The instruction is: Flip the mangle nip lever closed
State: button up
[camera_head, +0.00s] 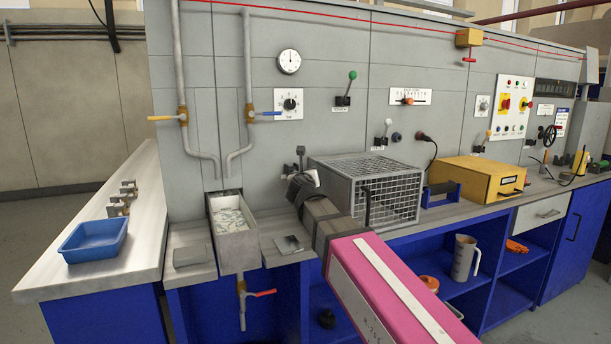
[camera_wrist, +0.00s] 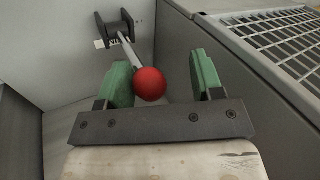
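In the wrist view, a lever with a red ball knob (camera_wrist: 150,84) on a metal rod (camera_wrist: 128,47) comes out of a dark bracket (camera_wrist: 115,30) on the grey panel. My gripper (camera_wrist: 163,78) is open around the knob, one green finger on each side. The knob is close to the left finger; I cannot tell whether they touch. A clear gap separates it from the right finger. In the head view, my gripper (camera_head: 303,184) is at the panel beside the mesh cage, and it hides the red knob.
A grey mesh cage (camera_head: 377,188) stands just right of my gripper; its side wall is close in the wrist view. A grey trough (camera_head: 236,245) with pipes above is to the left. A blue tray (camera_head: 94,240) sits on the left counter. A yellow box (camera_head: 478,177) is farther right.

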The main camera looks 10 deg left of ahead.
jog(key=shift+w+a+r, duration=0.1)
jog(key=shift+w+a, duration=0.1)
jog(key=shift+w, duration=0.05)
jog(key=shift+s, duration=0.1)
jog(key=s, duration=1)
jog(key=shift+s+d, duration=0.35)
jog(key=shift+d, duration=0.05)
